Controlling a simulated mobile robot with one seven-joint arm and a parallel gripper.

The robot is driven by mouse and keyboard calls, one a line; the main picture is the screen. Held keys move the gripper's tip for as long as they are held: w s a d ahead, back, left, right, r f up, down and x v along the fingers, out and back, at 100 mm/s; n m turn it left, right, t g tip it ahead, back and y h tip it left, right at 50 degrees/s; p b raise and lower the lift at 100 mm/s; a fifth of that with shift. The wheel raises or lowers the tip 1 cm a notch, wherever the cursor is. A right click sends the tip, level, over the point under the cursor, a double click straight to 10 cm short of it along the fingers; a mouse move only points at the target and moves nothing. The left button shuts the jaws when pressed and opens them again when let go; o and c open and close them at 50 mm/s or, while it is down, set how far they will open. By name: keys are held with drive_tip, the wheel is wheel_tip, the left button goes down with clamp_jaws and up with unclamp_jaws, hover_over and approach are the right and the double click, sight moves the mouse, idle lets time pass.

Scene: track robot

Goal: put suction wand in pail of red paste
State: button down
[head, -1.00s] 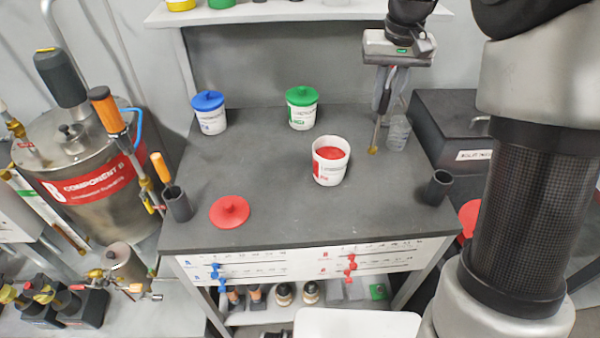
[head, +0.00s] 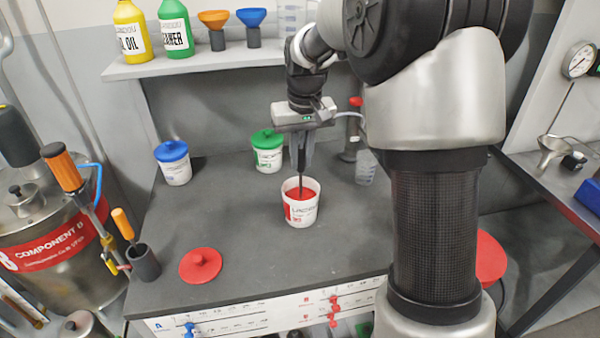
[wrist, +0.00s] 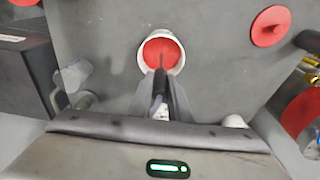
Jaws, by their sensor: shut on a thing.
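The pail of red paste (head: 300,211) stands upright and uncovered on the dark bench; its red paste (wrist: 161,52) shows in the wrist view. My gripper (head: 301,160) is above the pail, shut on the dark suction wand (head: 301,180). The wand points down, and its lower end is over or inside the pail's mouth, in line with the red paste. I cannot tell how deep the tip reaches. The wand also shows between the fingers in the wrist view (wrist: 159,84).
A red lid (head: 200,265) lies left of the pail. Blue-lidded (head: 173,163) and green-lidded (head: 268,151) pails stand behind. A clear beaker (head: 366,168) is at right, a dark holder (head: 143,261) at the left edge. A shelf (head: 200,62) with bottles hangs above.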

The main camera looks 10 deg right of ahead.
sight(301, 169)
drive_tip(key=shift+f, duration=1.9)
drive_tip(key=c, duration=1.7)
unclamp_jaws()
drive_tip(key=shift+o, duration=0.2)
